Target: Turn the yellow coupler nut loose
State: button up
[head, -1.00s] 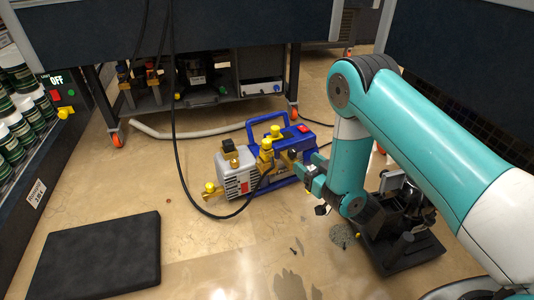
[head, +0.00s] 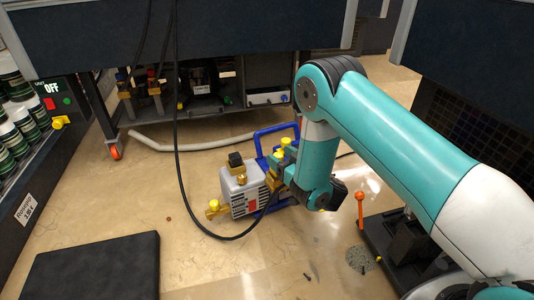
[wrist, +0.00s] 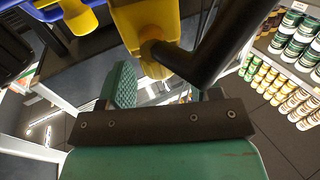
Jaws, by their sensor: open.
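The vacuum pump (head: 240,192) stands on the floor, with a grey body and a blue handle. Yellow fittings (head: 284,149) show on its top at the right, partly hidden by my arm. In the wrist view, a yellow fitting (wrist: 145,22) with a round yellow part (wrist: 156,68) below it is close to my gripper (wrist: 165,90). I cannot tell for sure which yellow part is the coupler nut. A thick black hose runs past the round part. My gripper is open, its green padded left finger beside the yellow part; the right finger is mostly hidden by the hose.
A black hose (head: 178,120) hangs down and loops along the floor to the pump. A black mat (head: 95,268) lies at front left. A black stand with an orange-topped lever (head: 360,197) is right of my gripper. Shelves of bottles (head: 15,135) stand at left.

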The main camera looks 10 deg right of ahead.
jog(key=shift+w+a, duration=0.3)
jog(key=shift+w, duration=0.3)
jog(key=c, duration=0.9)
jog(key=r+p, duration=0.1)
jog(key=p, duration=0.2)
jog(key=shift+w+n+y+p, duration=0.15)
jog(key=shift+n+y+p, duration=0.15)
jog(key=shift+y+p, duration=0.1)
jog(key=shift+c, duration=0.2)
jog(key=shift+f+n+g+y+p, duration=0.3)
jog(key=shift+f+g+y+p, duration=0.1)
jog(key=shift+p, duration=0.7)
jog(key=shift+f, duration=0.1)
jog(key=o, duration=0.9)
jog(key=shift+o, duration=0.2)
